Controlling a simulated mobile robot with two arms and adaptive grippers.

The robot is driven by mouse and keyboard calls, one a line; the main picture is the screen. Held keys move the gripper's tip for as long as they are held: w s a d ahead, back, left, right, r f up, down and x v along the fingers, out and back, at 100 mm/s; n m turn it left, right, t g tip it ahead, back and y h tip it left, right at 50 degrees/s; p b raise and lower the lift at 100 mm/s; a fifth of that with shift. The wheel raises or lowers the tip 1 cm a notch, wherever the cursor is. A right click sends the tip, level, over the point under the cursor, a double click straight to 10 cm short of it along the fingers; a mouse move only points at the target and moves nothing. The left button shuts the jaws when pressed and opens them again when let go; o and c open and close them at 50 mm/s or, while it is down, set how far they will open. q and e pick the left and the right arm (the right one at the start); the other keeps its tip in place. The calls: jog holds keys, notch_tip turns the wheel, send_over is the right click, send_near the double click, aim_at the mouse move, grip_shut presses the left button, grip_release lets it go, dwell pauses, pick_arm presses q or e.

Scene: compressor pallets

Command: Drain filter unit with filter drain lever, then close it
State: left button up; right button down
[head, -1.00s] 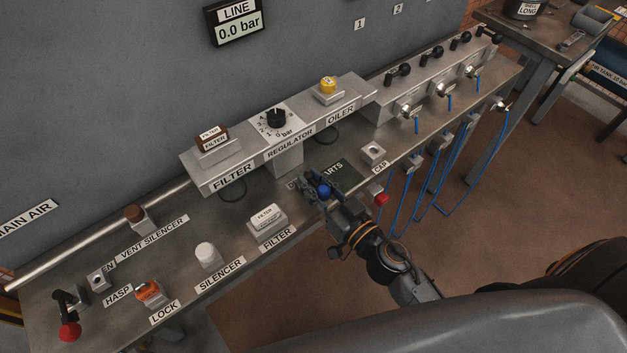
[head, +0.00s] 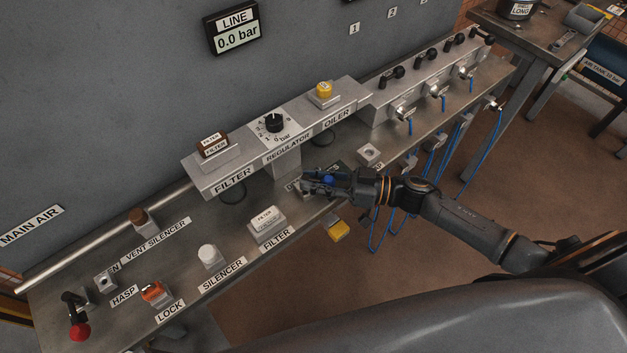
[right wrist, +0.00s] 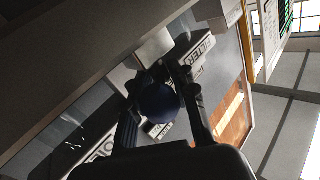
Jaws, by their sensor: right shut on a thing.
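The filter station (head: 215,181) is the left part of the grey manifold, with a brown FILTER block (head: 212,145) on top and a dark round shape (head: 232,196) below. My right gripper (head: 311,182) is low over the bench, right of the filter and below the regulator. It is shut on a blue ball knob (head: 328,180), which shows as a dark blue ball (right wrist: 158,102) between both fingers in the right wrist view. The knob looks like the drain lever's; its stem and mount are hidden. My left gripper is not in view.
The LINE display (head: 236,38) reads 0.0 bar. A white FILTER block (head: 265,220), a white silencer (head: 208,254) and an orange lock (head: 155,291) stand along the bench front. A yellow piece (head: 339,231) is below the front edge. Blue hoses hang at right.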

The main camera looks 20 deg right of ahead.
jog(key=n+g+b, duration=0.1)
jog(key=n+g+y+b, duration=0.1)
jog(key=g, duration=0.1)
jog(key=shift+w+d+f+n+y, duration=0.1)
jog(key=shift+w+d+n+y, duration=0.05)
jog(key=shift+w+n+y, duration=0.15)
jog(key=shift+n+g+b, duration=0.35)
jog(key=shift+n+g, duration=0.05)
jog(key=shift+g, duration=0.4)
jog(key=c, duration=1.2)
grip_release()
jog(key=v, duration=1.2)
jog(key=shift+w, duration=0.2)
